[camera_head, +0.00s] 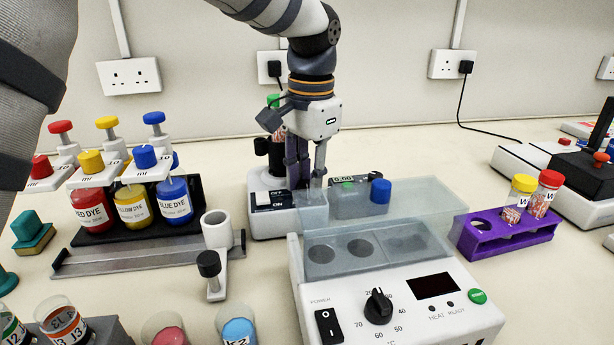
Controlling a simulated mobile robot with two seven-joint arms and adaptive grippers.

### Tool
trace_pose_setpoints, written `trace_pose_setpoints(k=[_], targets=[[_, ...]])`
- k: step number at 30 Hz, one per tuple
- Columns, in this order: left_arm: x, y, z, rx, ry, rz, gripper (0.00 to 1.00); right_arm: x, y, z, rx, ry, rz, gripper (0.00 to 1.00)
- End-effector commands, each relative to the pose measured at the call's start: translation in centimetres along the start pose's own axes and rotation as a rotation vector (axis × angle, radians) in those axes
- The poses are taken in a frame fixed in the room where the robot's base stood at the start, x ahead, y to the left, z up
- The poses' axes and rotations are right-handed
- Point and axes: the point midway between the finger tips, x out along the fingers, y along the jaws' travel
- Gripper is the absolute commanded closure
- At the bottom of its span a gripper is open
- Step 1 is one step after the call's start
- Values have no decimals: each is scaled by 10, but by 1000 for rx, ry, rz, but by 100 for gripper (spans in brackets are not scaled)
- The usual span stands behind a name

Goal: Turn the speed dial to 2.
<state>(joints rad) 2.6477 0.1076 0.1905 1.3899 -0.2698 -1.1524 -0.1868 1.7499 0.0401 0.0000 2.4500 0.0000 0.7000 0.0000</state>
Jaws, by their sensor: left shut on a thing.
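A white device (262,222) with a black rocker switch (270,199) on its top stands at the back centre; a black cup (262,146) rises behind it. My left gripper (304,186) points straight down over this device, just right of the switch. Its fingers are closed together at the device's top, where they appear to hold the speed dial. The dial itself is hidden by the fingers, so its setting cannot be read. A green-capped tube (273,101) shows partly behind the gripper. My right gripper is not in view.
A heating block (400,325) with a black temperature dial (378,306) stands in front. Clear covers and a blue cap (381,191) are close on the right. Left is a dye rack (80,238) with pipettes; right is a purple tube rack (507,240).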

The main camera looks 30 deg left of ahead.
Motion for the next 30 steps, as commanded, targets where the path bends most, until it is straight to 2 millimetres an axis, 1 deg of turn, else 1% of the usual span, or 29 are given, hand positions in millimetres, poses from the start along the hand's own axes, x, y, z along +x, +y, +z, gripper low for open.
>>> trace_pose_setpoints(k=[8,20,21,22,30], targets=[[-2,-1,0,-54,2,-3,100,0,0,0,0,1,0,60],[-2,-1,0,-58,2,-3,100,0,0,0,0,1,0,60],[-2,-1,0,-58,2,-3,69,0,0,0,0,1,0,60],[-2,-1,0,-58,2,-2,67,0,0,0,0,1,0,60],[-1,0,0,-57,-1,-1,67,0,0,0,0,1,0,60]])
